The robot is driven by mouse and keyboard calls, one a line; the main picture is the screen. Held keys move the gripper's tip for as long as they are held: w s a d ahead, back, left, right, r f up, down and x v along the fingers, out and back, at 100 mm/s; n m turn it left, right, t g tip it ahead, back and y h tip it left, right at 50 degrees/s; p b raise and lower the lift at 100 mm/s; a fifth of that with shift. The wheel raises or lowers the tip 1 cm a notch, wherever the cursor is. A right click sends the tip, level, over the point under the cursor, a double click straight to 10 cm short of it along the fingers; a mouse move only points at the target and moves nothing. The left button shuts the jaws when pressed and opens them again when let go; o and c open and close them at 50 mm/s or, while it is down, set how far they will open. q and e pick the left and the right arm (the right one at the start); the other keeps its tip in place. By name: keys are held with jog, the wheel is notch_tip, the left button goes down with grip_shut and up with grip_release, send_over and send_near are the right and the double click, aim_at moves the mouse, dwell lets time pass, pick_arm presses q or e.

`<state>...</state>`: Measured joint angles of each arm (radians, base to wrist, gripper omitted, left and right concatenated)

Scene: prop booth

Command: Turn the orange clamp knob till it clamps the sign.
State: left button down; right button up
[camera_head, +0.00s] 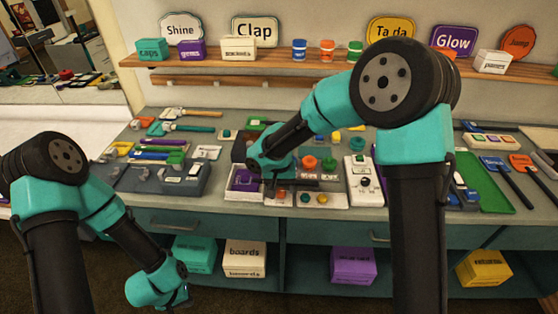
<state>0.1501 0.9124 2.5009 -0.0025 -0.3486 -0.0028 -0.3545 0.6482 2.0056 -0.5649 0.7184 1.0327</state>
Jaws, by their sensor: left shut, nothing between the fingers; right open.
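Orange knob-like pieces show on the workbench in the head view: a larger one (309,162) behind my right gripper, and a small one (281,195) right by its fingers. I cannot tell which one is the clamp knob, and no clamped sign can be made out beside them. My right gripper (291,186) is open, low over the front middle of the bench; its fingers are small and partly hidden by its own wrist. My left gripper (183,299) is shut and empty, hanging in front of the bench, below the top's front edge.
A purple-lined tray (244,180) and a white switch box (363,180) flank the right gripper. Tools and a grey rack (160,178) crowd the left; a green tray (487,182) and paddle signs lie right. Word signs and boxes stand on the wall shelf (220,62).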

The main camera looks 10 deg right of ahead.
notch_tip(320, 180, up, 16)
jog(key=shift+a, duration=0.3)
dwell(0.4)
